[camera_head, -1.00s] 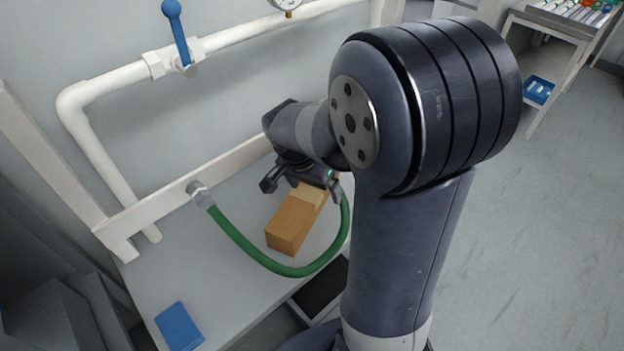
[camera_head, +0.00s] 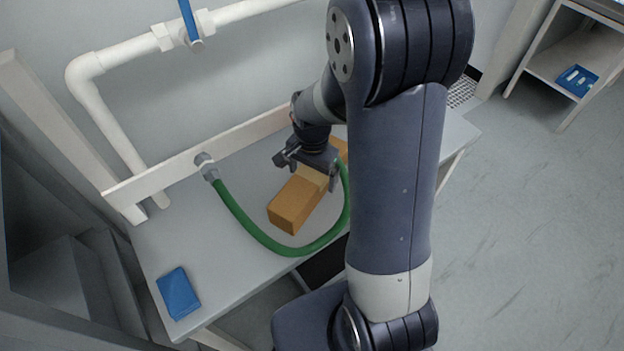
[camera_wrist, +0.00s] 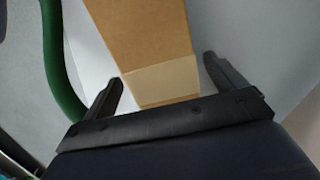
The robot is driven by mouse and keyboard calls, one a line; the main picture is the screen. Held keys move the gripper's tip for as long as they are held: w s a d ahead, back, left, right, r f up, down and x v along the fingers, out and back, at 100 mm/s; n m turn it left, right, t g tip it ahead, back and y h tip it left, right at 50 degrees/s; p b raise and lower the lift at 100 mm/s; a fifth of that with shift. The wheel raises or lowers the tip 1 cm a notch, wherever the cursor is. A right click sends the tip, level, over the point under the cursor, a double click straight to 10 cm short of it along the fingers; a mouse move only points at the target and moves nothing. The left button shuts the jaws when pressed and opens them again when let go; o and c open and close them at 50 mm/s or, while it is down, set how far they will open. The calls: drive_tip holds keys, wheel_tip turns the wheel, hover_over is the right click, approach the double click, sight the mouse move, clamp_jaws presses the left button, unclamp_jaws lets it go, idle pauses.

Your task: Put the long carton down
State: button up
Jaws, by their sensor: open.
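The long carton (camera_head: 294,204) is a brown box with a paler tape band, lying on the grey table (camera_head: 240,262). Its far end is partly hidden behind my gripper and arm in the head view. My gripper (camera_head: 308,172) is open above the carton. In the wrist view, the carton (camera_wrist: 150,40) runs away from the gripper (camera_wrist: 163,85), with its taped end between the two spread fingers.
A green hose (camera_head: 262,238) loops from a wall fitting around the carton's near end and side. A blue box-like item (camera_head: 178,293) lies at the table's near left corner. White pipes (camera_head: 115,135) run behind. A shelf with a blue tray (camera_head: 577,80) stands at right.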

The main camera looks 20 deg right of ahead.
drive_tip(key=shift+w+f, duration=0.1)
drive_tip(key=shift+f, duration=1.8)
drive_tip(key=shift+c, duration=0.5)
drive_tip(key=c, duration=1.3)
drive_tip(key=shift+r, duration=0.25)
